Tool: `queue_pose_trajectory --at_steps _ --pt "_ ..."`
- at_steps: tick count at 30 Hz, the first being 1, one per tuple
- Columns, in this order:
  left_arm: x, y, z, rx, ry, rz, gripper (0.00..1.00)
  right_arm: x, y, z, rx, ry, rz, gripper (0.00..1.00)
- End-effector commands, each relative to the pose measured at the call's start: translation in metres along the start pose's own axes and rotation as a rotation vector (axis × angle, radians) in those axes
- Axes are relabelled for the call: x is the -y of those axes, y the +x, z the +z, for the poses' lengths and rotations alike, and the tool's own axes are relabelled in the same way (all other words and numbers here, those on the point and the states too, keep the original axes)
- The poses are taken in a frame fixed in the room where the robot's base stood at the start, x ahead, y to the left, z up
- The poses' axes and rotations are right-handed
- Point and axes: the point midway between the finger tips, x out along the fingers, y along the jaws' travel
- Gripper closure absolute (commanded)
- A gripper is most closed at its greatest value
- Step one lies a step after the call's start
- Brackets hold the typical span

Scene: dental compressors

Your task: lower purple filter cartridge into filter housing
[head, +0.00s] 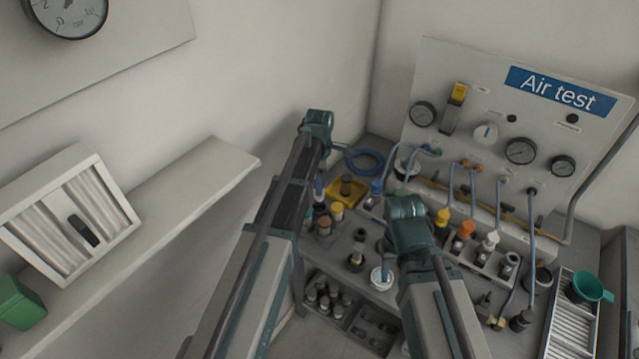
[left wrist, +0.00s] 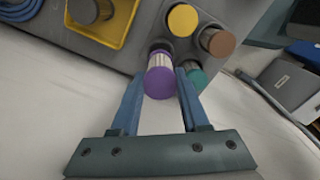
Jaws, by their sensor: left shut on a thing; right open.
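My left gripper (left wrist: 160,88) is shut on the purple filter cartridge (left wrist: 160,82), with a blue finger on each side of its purple cap. The cartridge's white pleated body (left wrist: 160,58) points away from the wrist camera toward a grey block; I cannot tell whether its far end sits in a slot. In the head view my left gripper (head: 320,182) hangs over the left end of the bench, its fingers small and partly hidden. My right gripper (head: 385,262) is open, mostly hidden under its arm, near a white round jar (head: 380,279). I cannot single out the filter housing.
Yellow (left wrist: 183,20), brown (left wrist: 220,42) and teal (left wrist: 198,77) capped cartridges stand close around the held one. A yellow tray (head: 346,190) is just behind. The Air test panel (head: 470,120) with hoses rises at the back. A dark-bodied fitting (head: 356,257) stands on the bench.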

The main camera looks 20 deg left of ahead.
Motion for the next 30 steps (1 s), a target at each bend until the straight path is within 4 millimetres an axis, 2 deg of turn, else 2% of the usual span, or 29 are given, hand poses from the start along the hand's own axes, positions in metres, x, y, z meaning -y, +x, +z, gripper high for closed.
queue_pose_trajectory --at_steps 1,6,22,30 --pt "0.0 -0.017 0.0 0.0 0.0 0.0 1.0 -0.002 -0.017 0.001 0.0 0.0 0.0 0.5" --pt "0.0 -0.034 0.0 0.0 0.0 0.0 1.0 -0.003 -0.034 0.002 0.0 0.0 0.0 0.5" --pt "0.0 -0.037 0.0 0.0 0.0 0.0 1.0 -0.004 -0.037 0.002 0.0 -0.001 0.0 0.5" --pt "0.0 -0.057 0.0 0.0 0.0 0.0 1.0 -0.005 -0.057 0.003 0.0 0.001 0.0 0.5"
